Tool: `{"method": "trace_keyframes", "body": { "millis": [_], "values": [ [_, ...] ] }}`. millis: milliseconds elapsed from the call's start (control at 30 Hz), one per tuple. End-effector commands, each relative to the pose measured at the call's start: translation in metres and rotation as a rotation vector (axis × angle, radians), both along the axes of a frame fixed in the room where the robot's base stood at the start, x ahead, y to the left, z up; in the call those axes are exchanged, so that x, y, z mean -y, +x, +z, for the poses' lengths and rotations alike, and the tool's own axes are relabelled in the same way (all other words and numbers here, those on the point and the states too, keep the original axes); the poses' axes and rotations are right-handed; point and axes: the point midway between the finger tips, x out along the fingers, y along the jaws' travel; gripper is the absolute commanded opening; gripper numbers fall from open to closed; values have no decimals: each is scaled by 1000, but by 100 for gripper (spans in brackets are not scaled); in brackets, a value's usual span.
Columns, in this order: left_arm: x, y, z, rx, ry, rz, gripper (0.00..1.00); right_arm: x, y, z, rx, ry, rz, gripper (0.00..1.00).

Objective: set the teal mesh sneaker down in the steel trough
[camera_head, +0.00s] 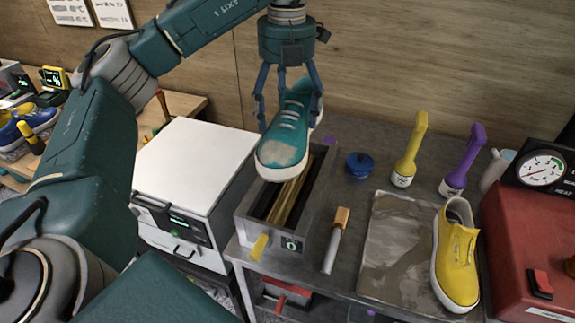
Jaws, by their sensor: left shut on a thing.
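The teal mesh sneaker (285,131) has a white sole, white laces and a dirty patch on the toe. My left gripper (287,100) points down and is shut on the sneaker near its heel end. The sneaker hangs toe toward me above the steel trough (243,233). The trough is a long grey box with a dark opening, a yellow handle at its near end and a small display marked 0. The sneaker hides the trough's far left part. My right gripper is not in view.
A white boxy machine (190,163) stands left of the trough.

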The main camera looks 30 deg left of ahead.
Motion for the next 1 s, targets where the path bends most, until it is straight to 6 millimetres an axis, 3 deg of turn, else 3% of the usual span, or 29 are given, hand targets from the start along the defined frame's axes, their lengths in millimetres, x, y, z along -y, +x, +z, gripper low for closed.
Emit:
{"method": "trace_keyframes", "body": {
  "millis": [33, 100, 200, 333, 567, 800, 1000],
  "values": [
    [0, -1, -18, -6, -2, -2, 36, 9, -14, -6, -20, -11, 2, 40],
    [0, -1, -37, -5, -1, -1, 36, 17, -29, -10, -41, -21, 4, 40],
    [0, -1, -61, -6, -2, -1, 36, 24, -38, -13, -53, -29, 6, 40],
    [-1, -1, -82, -2, 2, 1, 36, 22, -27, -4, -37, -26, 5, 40],
    [-1, 0, -103, 0, 0, 1, 36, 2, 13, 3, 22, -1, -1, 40],
    [-1, 0, -136, 0, 0, 1, 36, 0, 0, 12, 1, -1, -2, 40],
    [-1, 1, -143, 3, 0, 0, 36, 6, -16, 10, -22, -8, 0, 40]
  ]
}}
